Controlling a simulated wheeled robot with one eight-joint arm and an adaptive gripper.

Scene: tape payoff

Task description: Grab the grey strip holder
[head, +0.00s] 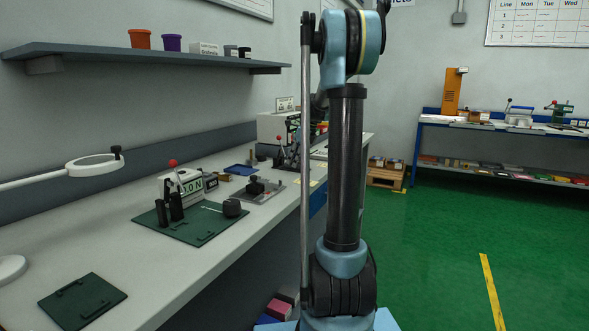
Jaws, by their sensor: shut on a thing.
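I cannot make out a grey strip holder for certain. A dark grey block (233,207) sits at the right of the green plate (190,232) on the bench. Behind it, a grey plate (277,197) carries a dark fixture (259,186). My arm rises through the middle of the view and bends at the top. Its far end passes behind my dark upright link, so my gripper and whatever is in it are hidden.
A gauge (190,187) and a red-knobbed lever (173,163) stand at the green plate. A second red-knobbed device (280,150) is farther back. A lamp (95,164) reaches in from the left. A shelf (150,53) overhangs the bench. Green floor is open at right.

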